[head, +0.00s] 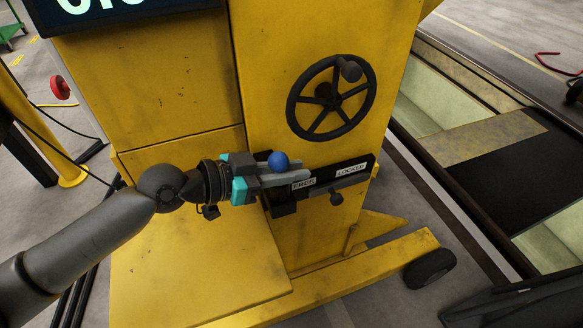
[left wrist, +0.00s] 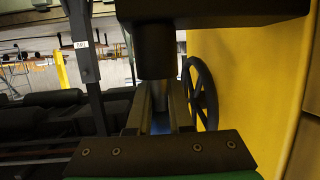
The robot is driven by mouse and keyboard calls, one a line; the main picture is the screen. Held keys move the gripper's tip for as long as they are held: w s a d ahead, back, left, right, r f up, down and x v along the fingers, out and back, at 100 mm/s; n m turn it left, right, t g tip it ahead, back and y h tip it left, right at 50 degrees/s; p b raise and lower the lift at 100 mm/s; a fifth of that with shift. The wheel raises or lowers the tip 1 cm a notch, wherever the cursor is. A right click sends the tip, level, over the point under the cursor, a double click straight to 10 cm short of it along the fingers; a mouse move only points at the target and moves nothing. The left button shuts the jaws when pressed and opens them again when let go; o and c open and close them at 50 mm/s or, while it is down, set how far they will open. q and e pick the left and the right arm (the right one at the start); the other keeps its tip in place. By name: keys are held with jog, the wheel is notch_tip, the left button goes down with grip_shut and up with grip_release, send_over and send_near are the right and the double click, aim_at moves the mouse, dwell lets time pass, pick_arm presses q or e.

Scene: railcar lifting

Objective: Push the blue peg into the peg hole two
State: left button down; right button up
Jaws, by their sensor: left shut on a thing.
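The blue peg (head: 278,161) shows as a round blue ball end at the left end of the black plate (head: 324,177) labelled FREE and LOCKED. My left gripper (head: 288,176) reaches in from the left and is shut on the peg, with its grey fingers at the FREE end of the plate. In the left wrist view a black cylinder (left wrist: 155,58) stands in front of the fingers, and a bluish patch shows between them. The peg's shaft and the peg hole two are hidden or cannot be made out. My right gripper is not in view.
A black handwheel (head: 330,97) is mounted on the yellow machine (head: 190,80) above the plate. A yellow base leg with a black wheel (head: 430,268) sticks out at the lower right. A floor pit lies to the right.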

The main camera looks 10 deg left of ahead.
pick_arm(q)
jog(key=shift+f+b, duration=0.4)
jog(key=shift+f, duration=0.05)
jog(key=c, duration=0.7)
grip_release()
jog(key=shift+f, duration=0.1)
jog(key=shift+c, duration=0.2)
